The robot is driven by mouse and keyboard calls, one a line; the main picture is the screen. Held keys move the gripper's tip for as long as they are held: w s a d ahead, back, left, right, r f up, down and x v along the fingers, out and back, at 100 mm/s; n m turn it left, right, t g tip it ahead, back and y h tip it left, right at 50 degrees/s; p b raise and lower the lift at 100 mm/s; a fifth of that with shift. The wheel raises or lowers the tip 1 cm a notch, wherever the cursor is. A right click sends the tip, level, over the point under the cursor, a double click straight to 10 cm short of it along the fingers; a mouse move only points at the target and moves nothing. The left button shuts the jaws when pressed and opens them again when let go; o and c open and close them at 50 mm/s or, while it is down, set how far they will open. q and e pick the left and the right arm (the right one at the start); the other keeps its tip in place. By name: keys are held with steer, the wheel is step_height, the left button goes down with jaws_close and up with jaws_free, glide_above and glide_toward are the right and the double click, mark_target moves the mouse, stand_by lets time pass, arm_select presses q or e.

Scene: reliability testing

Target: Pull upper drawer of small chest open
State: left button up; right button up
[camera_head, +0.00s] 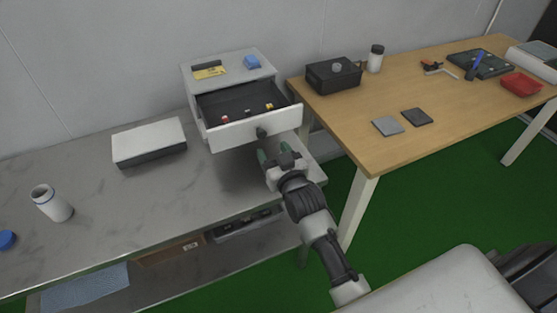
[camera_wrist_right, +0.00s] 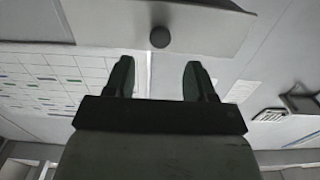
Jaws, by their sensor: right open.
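The small white chest (camera_head: 190,78) stands at the back right of the grey bench. Its upper drawer (camera_head: 228,133) is pulled out, and the dark inside shows a few small red and yellow items. A dark round knob (camera_head: 262,132) sits on the drawer front; it also shows in the right wrist view (camera_wrist_right: 160,37). My right gripper (camera_head: 280,156) is just in front of and below the knob. In the right wrist view its two fingers (camera_wrist_right: 158,80) are apart with nothing between them, and the knob is beyond the tips, not touching. My left gripper is not in view.
A white box (camera_head: 149,138) and a white bottle (camera_head: 52,203) stand on the grey bench (camera_head: 140,215). The wooden table (camera_head: 385,155) at right holds a black box (camera_head: 333,76), a canister (camera_head: 375,58) and a red tray (camera_head: 521,84).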

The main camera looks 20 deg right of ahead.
steer(key=shift+s, duration=1.65)
steer(key=s+f+n+g, duration=0.1)
steer(key=s+f+g, duration=0.45)
steer(key=s, duration=0.85)
steer(key=s+f+n+g, duration=0.1)
steer(key=s+f+g, duration=0.1)
steer(key=s+g, duration=0.95)
step_height(320, 180, down, 25)
steer(key=s+t, duration=0.1)
steer(key=s, duration=0.2)
steer(key=s+d+f+g, duration=0.1)
steer(key=s+d+f, duration=0.2)
steer(key=s+f, duration=1.3)
steer(key=shift+f+h, duration=0.3)
steer(key=shift+f, duration=0.45)
